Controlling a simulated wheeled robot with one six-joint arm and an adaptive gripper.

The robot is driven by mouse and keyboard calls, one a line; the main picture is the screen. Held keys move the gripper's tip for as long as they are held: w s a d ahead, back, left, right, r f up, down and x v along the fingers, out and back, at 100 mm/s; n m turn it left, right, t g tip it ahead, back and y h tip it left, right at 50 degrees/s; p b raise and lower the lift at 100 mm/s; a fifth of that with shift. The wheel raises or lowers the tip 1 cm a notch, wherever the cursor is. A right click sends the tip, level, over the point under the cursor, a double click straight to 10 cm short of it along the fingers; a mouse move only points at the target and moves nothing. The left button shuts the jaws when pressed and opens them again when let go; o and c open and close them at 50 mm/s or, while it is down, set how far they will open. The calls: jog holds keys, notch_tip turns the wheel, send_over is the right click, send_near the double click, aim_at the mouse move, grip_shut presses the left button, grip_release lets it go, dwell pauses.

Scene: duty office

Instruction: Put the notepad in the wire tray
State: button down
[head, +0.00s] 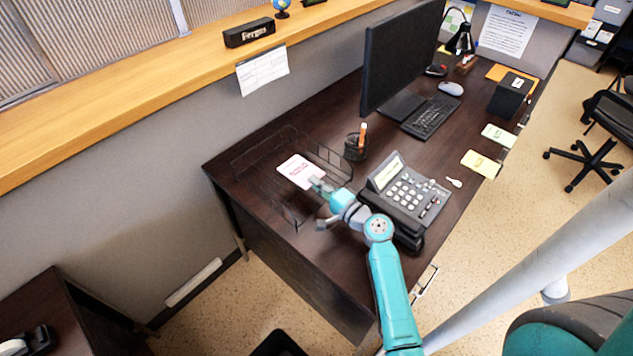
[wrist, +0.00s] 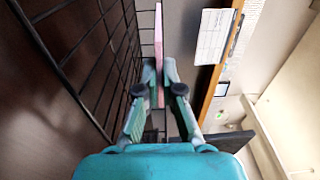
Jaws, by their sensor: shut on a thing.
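The notepad (head: 300,170) is a white pad with reddish print, seen over the wire tray in the head view. In the wrist view the notepad (wrist: 159,50) shows edge-on as a thin pinkish strip between the fingertips. My gripper (head: 322,190) is shut on its near edge; the fingers also show in the wrist view (wrist: 160,78). The black wire tray (head: 336,163) stands at the desk's left end. Its wire grid (wrist: 95,50) is close beside the notepad in the wrist view. I cannot tell whether the notepad touches the tray floor.
A desk phone (head: 408,195) stands right of my gripper. A mesh pen cup (head: 355,147) is beside the tray's right side. The monitor (head: 400,55) and keyboard (head: 431,117) are farther back. A wall (head: 200,140) with a wooden ledge runs behind the desk.

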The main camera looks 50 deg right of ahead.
jog(key=c, duration=1.3)
grip_release()
jog(key=shift+r, duration=0.1)
jog(key=shift+r, duration=0.25)
jog(key=shift+s+r, duration=0.2)
jog(key=shift+r, duration=0.05)
jog(key=s, duration=1.1)
jog(key=shift+s+a, duration=0.15)
jog(key=shift+s, duration=0.15)
jog(key=shift+a, duration=0.1)
